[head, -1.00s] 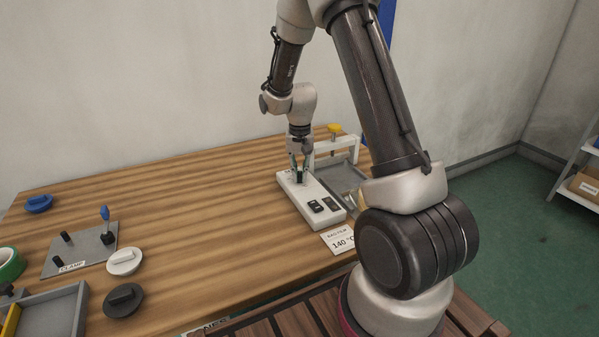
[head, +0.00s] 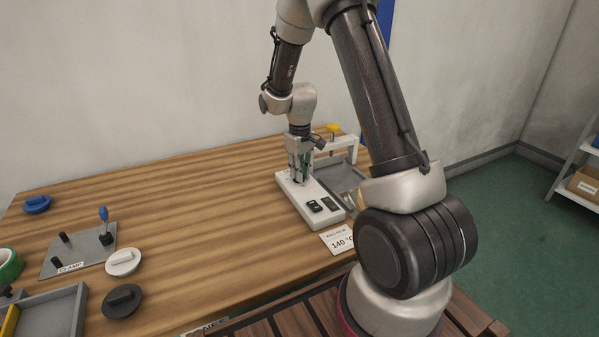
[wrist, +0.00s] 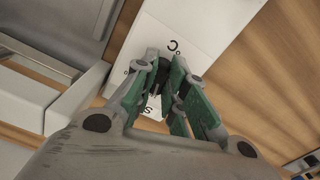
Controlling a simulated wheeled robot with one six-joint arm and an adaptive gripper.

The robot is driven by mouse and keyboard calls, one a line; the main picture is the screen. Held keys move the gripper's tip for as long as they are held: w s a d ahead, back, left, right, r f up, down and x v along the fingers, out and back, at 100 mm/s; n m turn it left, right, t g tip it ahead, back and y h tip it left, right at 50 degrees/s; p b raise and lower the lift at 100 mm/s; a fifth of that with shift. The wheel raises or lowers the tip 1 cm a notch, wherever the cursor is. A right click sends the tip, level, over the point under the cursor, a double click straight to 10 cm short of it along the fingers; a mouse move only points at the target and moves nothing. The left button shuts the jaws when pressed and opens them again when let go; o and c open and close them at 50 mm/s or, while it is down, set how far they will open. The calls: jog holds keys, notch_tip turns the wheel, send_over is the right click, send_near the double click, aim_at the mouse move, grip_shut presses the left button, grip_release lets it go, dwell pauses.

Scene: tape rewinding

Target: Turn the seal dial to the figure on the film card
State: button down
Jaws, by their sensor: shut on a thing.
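The white seal box (head: 334,213) stands on the table with two dark switches at its near end. My gripper (head: 300,180) points straight down at the far end of this box. Its green-sided fingers are shut on the dark seal dial (wrist: 154,90), which they mostly hide. In the wrist view the letters "°C" and a partly covered "S" show on the white box top (wrist: 195,25); I cannot read the dial's setting. The film card (head: 340,240) lies in front of the box and reads "140 °C", its last letter partly cut by my arm.
A grey tray (head: 342,180) with a white frame and yellow knob stands right of the box. Clamp plate (head: 78,262), white lid (head: 123,262), dark lid (head: 122,301) and blue lid (head: 37,204) lie at left. The middle table is clear.

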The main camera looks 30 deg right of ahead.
dwell(0.4)
jog(key=c, duration=1.5)
grip_release()
jog(key=shift+o, duration=0.2)
notch_tip(320, 180, up, 12)
